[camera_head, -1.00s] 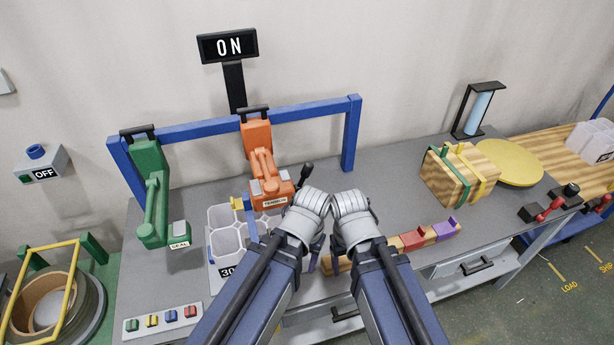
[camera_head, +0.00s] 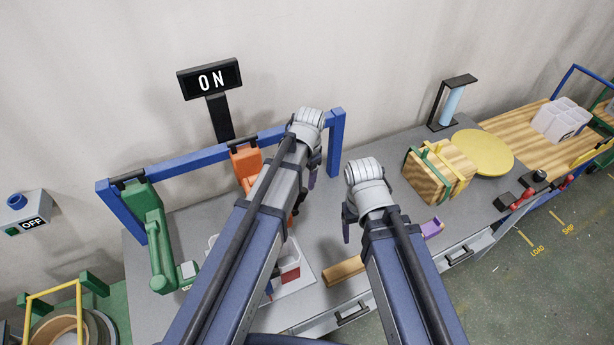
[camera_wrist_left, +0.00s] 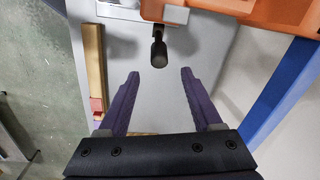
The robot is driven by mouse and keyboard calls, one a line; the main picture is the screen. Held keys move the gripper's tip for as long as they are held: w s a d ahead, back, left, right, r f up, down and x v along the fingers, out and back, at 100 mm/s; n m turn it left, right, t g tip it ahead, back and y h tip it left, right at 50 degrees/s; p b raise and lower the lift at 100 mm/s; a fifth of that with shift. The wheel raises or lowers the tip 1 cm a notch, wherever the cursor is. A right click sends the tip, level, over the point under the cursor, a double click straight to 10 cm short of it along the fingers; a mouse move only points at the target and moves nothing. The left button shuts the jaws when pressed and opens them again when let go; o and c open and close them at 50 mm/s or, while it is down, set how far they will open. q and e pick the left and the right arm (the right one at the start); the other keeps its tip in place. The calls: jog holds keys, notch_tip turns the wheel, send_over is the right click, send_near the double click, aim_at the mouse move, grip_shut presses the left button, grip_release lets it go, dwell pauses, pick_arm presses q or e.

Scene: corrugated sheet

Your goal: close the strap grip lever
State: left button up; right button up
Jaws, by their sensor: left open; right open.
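In the head view my left gripper (camera_head: 312,165) is above the bench by the tool. My right gripper (camera_head: 350,225) is open and empty over the bench.
A blue frame (camera_head: 335,150) rises behind the tool, its post close by. A tray with a red item (camera_head: 288,268) and a wooden bar (camera_head: 345,270) lie in front. A strapped wooden crate (camera_head: 425,180) stands at right.

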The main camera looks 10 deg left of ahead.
aim_at(304, 190)
pick_arm(q)
jog(key=shift+d+f, duration=0.1)
jog(key=shift+f, duration=0.1)
jog(key=f+b, duration=0.7)
jog(key=b, duration=0.1)
jog(key=shift+w+a+f, duration=0.2)
jog(key=shift+a+f, duration=0.05)
jog(key=shift+a, duration=0.05)
grip_shut()
dwell(0.4)
dwell(0.9)
